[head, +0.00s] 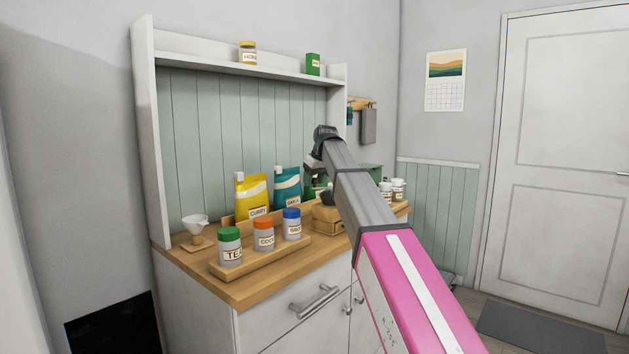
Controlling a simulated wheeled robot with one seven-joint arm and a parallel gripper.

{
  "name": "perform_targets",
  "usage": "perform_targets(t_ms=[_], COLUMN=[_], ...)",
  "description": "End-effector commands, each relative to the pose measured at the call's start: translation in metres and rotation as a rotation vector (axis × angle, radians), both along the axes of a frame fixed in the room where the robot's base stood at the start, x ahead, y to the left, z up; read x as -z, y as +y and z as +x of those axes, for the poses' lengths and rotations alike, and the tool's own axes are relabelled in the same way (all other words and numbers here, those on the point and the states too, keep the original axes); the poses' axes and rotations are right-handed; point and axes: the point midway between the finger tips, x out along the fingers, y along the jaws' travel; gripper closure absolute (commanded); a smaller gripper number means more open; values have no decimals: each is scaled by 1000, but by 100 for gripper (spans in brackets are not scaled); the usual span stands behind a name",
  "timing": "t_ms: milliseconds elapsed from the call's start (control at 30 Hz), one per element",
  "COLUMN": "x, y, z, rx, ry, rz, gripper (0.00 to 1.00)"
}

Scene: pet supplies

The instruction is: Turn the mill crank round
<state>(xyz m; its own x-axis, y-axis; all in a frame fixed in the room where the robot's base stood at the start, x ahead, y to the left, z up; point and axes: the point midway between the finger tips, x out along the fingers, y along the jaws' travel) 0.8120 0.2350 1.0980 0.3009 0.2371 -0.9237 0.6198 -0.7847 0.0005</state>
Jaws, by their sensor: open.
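The mill (327,217) is a small wooden box with a dark top, standing on the wooden counter at the middle of the head view. My arm covers its right side, and I cannot make out its crank. My gripper (313,166) is at the end of my arm, pointing down above the mill in the picture. It is small and partly hidden by my wrist. It is open, and I see nothing held in it. I cannot tell how far it is from the crank.
A wooden tray (262,265) with three labelled jars stands on the counter's front left. Yellow (252,192) and teal (287,187) pouches stand behind it. A white dripper (195,225) is at the left. White jars (398,189) are right of my arm. A shelf (200,52) runs above.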

Motion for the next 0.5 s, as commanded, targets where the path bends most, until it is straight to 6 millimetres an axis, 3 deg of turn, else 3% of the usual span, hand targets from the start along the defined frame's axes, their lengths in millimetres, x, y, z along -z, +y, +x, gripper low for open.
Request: perform_targets(t_ms=[100, 267, 500], x=[0, 0, 0], y=[0, 0, 0], z=[0, 0, 1], rx=[0, 0, 9], ry=[0, 0, 0], rz=[0, 0, 1], gripper=[47, 100, 100])
